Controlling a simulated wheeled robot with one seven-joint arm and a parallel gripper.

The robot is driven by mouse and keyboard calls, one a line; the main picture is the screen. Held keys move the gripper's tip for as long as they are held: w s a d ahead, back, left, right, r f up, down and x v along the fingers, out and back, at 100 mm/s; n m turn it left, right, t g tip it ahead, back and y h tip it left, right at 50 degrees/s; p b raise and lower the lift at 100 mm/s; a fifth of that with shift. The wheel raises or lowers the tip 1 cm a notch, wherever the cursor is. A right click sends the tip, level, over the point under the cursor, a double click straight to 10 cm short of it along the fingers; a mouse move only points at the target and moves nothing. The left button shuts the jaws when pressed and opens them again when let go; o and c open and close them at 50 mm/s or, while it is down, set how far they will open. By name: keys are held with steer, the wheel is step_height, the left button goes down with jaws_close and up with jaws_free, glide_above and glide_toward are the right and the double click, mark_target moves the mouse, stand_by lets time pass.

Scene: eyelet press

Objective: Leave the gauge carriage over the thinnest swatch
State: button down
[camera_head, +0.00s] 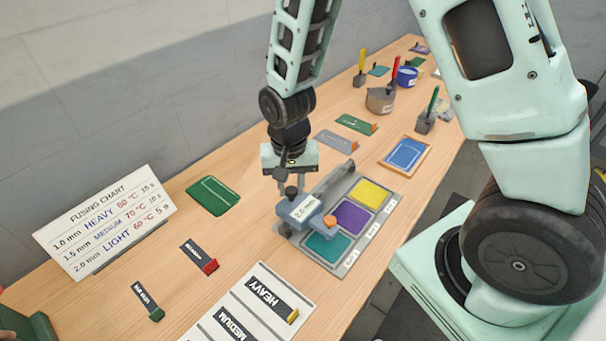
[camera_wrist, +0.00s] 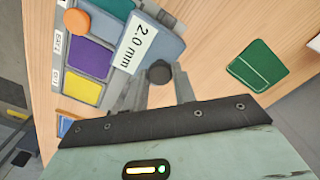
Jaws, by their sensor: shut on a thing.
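The gauge carriage (camera_head: 305,211) is a blue-grey block on a grey swatch tray (camera_head: 393,204); its display reads 2.0 mm. It also shows in the wrist view (camera_wrist: 146,20). Its orange tip (camera_head: 329,221) appears near the teal swatch's (camera_head: 326,248) edge facing the purple swatch (camera_head: 352,217); the exact overlap is unclear. A yellow swatch (camera_head: 373,193) lies at the far end. The carriage partly hides the teal swatch. My gripper (camera_head: 291,187) is shut on the carriage's dark knob (camera_wrist: 158,72), between its fingers.
A fusing chart (camera_head: 104,219) stands left, pairing thicknesses with HEAVY, MEDIUM and LIGHT. A white labelled board (camera_head: 248,312) lies in front. A green card (camera_head: 213,195) lies left of the tray.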

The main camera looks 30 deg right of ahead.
steer(key=shift+a, duration=0.25)
steer(key=c, duration=1.1)
jaws_free()
steer(key=shift+s+a, duration=0.1)
steer(key=shift+c, duration=0.2)
steer(key=shift+r, duration=0.1)
steer(key=shift+r, duration=0.25)
step_height(320, 180, up, 17)
steer(key=b, duration=0.2)
steer(key=shift+f, duration=0.1)
